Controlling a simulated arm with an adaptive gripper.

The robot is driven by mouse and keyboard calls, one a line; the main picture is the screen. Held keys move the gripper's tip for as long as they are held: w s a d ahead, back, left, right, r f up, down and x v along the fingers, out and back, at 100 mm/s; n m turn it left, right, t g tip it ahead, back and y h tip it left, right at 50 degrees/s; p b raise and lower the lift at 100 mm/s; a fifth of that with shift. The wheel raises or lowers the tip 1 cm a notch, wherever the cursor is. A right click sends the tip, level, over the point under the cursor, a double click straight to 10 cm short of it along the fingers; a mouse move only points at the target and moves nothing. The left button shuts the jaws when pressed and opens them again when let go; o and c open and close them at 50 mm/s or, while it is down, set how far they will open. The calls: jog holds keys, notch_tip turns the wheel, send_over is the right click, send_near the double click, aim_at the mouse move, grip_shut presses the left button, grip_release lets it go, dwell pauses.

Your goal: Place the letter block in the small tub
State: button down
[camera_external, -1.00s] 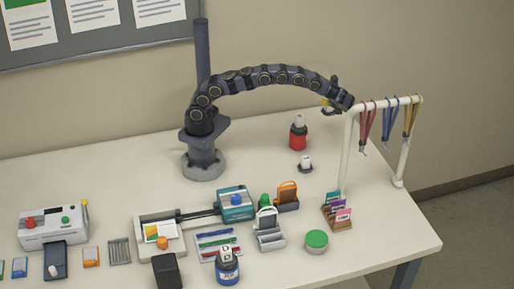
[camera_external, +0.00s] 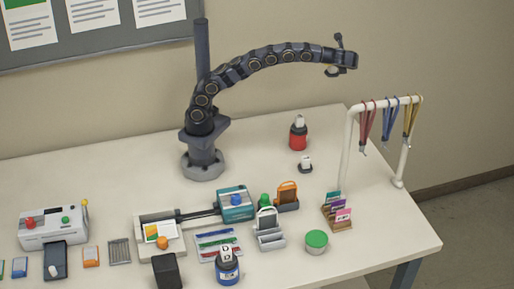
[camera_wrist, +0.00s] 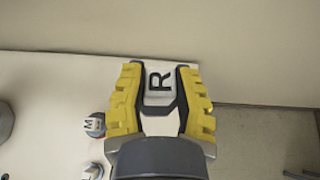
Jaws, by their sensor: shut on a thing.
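My gripper (camera_external: 332,71) is raised high above the back right of the table. In the wrist view its yellow fingers (camera_wrist: 160,100) are shut on a white block marked R (camera_wrist: 160,82). In the external view the held block is small and its letter cannot be read. A low round tub with a green top (camera_external: 316,239) stands near the table's front edge, well below and apart from my gripper. I cannot tell for sure that it is the small tub.
The white rail with hanging lanyards (camera_external: 386,104) stands at the right. A red container (camera_external: 298,138) and a small dark holder with a white piece (camera_external: 305,165) stand below my gripper. A card rack (camera_external: 338,215) stands near the green-topped tub. The back of the table is mostly clear.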

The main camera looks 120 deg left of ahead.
notch_tip(320, 180, up, 10)
jog(key=shift+f, duration=0.1)
jog(key=w+d+r+m+t+y, duration=0.15)
jog(key=w+d+m+t, duration=0.25)
jog(key=w+d, duration=0.55)
jog(key=w+d+r+m+t+y, duration=0.15)
jog(key=w+d+m+t, duration=0.35)
jog(key=d, duration=0.8)
jog(key=d+f+m+t+h, duration=0.1)
jog(key=d+m+t, duration=0.5)
jog(key=d, duration=1.6)
jog(key=s+d+f+m+t+h, duration=0.2)
jog(key=s+d+m+t, duration=0.15)
jog(key=s+d, duration=0.5)
send_over(317, 238)
jog(key=shift+g+h, duration=0.3)
jog(key=shift+g, duration=0.05)
jog(key=shift+f, duration=16.7)
